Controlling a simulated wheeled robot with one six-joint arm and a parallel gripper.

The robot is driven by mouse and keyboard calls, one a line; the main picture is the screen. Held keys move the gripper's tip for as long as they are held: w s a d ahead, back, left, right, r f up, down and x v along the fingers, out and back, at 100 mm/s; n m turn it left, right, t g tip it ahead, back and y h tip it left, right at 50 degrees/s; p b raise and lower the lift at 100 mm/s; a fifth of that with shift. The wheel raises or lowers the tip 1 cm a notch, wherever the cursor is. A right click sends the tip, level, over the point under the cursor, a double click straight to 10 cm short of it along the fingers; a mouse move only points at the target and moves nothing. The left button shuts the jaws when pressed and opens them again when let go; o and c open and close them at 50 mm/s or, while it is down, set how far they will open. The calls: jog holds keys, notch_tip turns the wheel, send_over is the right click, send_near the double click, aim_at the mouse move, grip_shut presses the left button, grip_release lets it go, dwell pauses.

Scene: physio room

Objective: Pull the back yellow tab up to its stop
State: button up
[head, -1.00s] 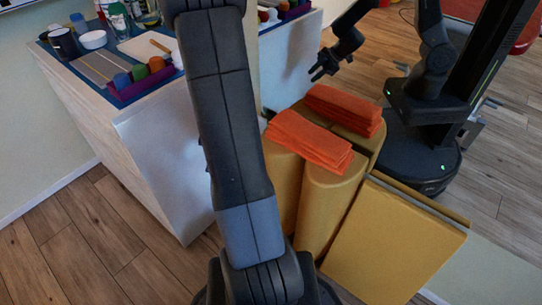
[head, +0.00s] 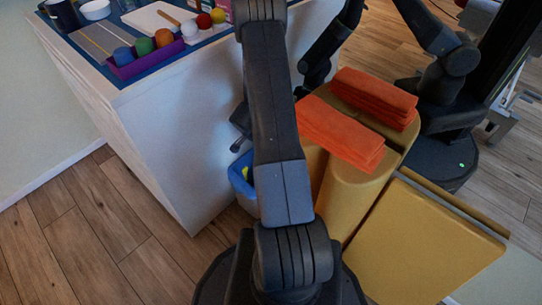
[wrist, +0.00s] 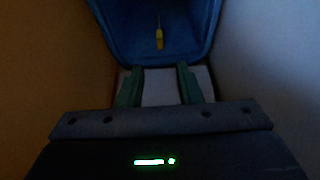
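A yellow tab (wrist: 159,39) shows inside a blue bin (wrist: 120,30) in the wrist view, with a thin line above it. Whether this is the back tab I cannot tell. In the head view the blue bin (head: 238,178) stands low beside the white cabinet, partly hidden by my arm, with a bit of yellow (head: 246,172) inside. My gripper (wrist: 158,72) is open and empty in the wrist view, its two fingers apart below the tab in the picture and not touching it. In the head view its dark end (head: 240,122) peeks out left of my arm, above the bin.
The white cabinet (head: 190,130) closes the left side. Yellow padded blocks (head: 350,195) with folded orange towels (head: 340,132) stand close on the right. A purple holder with balls (head: 150,60) sits on the cabinet. Floor is free at lower left.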

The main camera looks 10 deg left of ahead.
jog(key=b+x, duration=0.4)
jog(key=x, duration=0.5)
jog(key=shift+f, duration=0.35)
jog(key=shift+c, duration=0.4)
